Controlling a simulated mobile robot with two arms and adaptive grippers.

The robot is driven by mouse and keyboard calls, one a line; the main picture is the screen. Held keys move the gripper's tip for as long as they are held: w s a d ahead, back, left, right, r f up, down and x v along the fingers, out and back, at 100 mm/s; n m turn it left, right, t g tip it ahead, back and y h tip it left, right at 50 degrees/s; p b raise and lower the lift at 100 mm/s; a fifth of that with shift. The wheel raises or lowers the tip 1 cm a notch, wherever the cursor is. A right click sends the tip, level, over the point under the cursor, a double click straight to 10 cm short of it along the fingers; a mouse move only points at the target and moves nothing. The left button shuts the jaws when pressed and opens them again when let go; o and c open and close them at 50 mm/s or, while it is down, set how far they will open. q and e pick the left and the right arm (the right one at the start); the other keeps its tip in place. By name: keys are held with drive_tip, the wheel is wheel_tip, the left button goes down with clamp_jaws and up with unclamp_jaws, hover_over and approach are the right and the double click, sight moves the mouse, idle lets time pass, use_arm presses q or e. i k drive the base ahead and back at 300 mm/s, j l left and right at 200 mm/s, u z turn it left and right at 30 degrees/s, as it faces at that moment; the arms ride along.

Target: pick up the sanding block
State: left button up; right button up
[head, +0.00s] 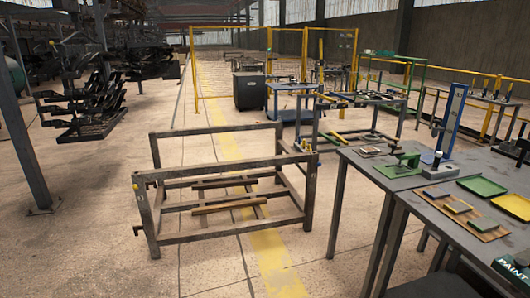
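I cannot pick out the sanding block for certain. A wooden board (490,236) on the dark table (425,205) at the right holds small flat pieces, one of them a bluish-grey piece (459,206). They are too small to tell what they are. Neither of my grippers is in view.
A dark box marked PAINT (512,272) is at the lower right. A metal frame (215,170) stands left of the table.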

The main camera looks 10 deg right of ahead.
sight(396, 140)
drive_tip(key=i, duration=1.9)
